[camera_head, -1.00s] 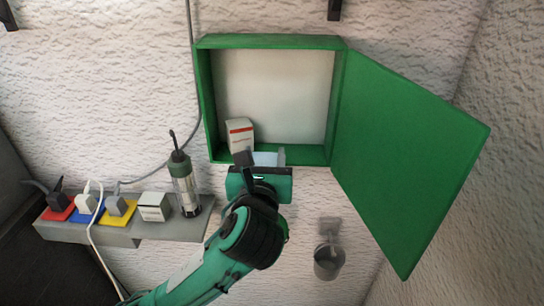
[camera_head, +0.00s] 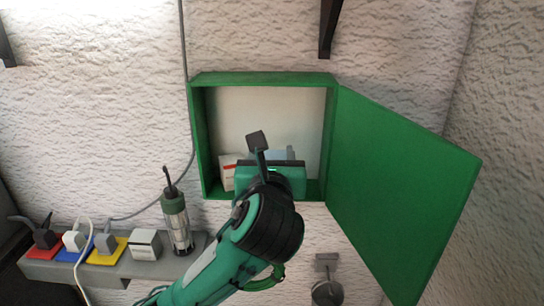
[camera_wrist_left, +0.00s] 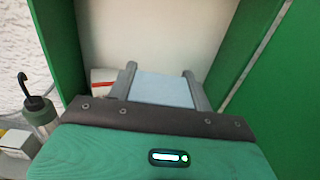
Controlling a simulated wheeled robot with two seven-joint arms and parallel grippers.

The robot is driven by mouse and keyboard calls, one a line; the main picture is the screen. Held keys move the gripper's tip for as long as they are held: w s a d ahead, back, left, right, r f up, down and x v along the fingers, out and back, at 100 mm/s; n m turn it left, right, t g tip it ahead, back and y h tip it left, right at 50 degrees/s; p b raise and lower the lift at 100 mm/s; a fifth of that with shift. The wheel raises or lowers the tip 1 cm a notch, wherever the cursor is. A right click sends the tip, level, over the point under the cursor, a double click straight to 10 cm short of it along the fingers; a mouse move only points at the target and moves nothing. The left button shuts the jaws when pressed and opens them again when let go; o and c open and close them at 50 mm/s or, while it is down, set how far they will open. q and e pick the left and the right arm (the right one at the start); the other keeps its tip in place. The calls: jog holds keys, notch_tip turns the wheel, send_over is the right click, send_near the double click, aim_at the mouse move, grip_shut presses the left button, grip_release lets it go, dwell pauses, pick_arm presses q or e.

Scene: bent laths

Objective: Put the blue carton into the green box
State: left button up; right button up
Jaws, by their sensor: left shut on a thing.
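The green box (camera_head: 262,79) hangs on the wall with its door swung open to the right. My left gripper (camera_head: 272,152) is in front of the lower part of its opening, shut on the pale blue carton (camera_head: 283,153). In the left wrist view, the blue carton (camera_wrist_left: 163,88) sits between the two grey fingers, with the box's pale back behind it. Its lower part is hidden by the gripper, and I cannot tell whether it touches the box floor. My right gripper is not in view.
A white carton with a red stripe (camera_head: 228,172) stands inside the box at left, close beside my gripper. The open green door (camera_head: 400,180) bounds the right. A grey shelf (camera_head: 120,268) below left carries plugs, a small carton and a green-capped bottle (camera_head: 176,222).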

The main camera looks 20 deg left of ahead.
pick_arm(q)
jog(key=p, duration=0.2)
send_over(274, 147)
jog(key=v, duration=0.4)
jog(key=shift+s+r, duration=0.1)
jog(key=shift+w+f+p, duration=0.15)
jog(key=shift+w+f, duration=0.05)
jog(key=shift+f, duration=0.35)
jog(key=shift+w+f+p, duration=0.15)
jog(key=shift+f, duration=0.45)
jog(key=shift+s+f, duration=0.15)
jog(key=shift+f, duration=0.6)
notch_tip(274, 147, down, 2)
jog(key=shift+f+p, duration=0.1)
jog(key=shift+p, duration=0.3)
jog(key=shift+w+a+f+p, duration=0.1)
jog(key=shift+w+f+p, duration=0.1)
jog(key=shift+f+p, duration=0.25)
jog(key=shift+f, duration=0.2)
jog(key=o, duration=1)
jog(key=shift+f, duration=0.1)
jog(key=shift+o, duration=0.3)
